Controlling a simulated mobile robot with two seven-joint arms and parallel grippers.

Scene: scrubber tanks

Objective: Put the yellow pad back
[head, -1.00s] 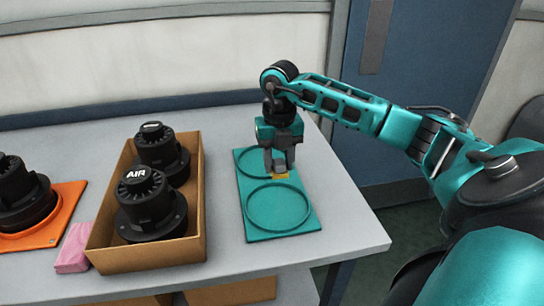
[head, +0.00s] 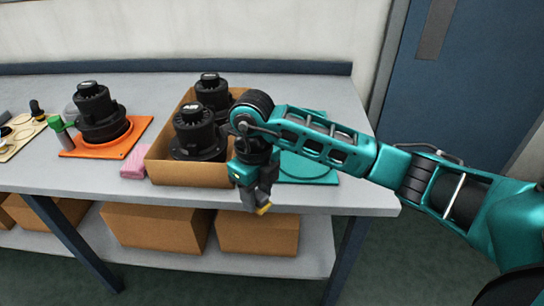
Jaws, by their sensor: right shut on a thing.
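My right gripper (head: 262,204) points down and is shut on the yellow pad (head: 264,209). Only a small yellow edge of the pad shows at the fingertips; the rest is hidden by the jaws. In the picture the gripper and pad lie over the table's front edge, between the cardboard box and the teal tray. Their height above the table is hard to tell. My left gripper is not in view.
The teal tray (head: 310,176) is partly behind my right arm. An open cardboard box (head: 185,174) holds two black canisters. Left of it are a pink pad (head: 136,162), an orange tray (head: 100,150) with a black canister, a green-topped item (head: 59,126) and a light board (head: 22,142).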

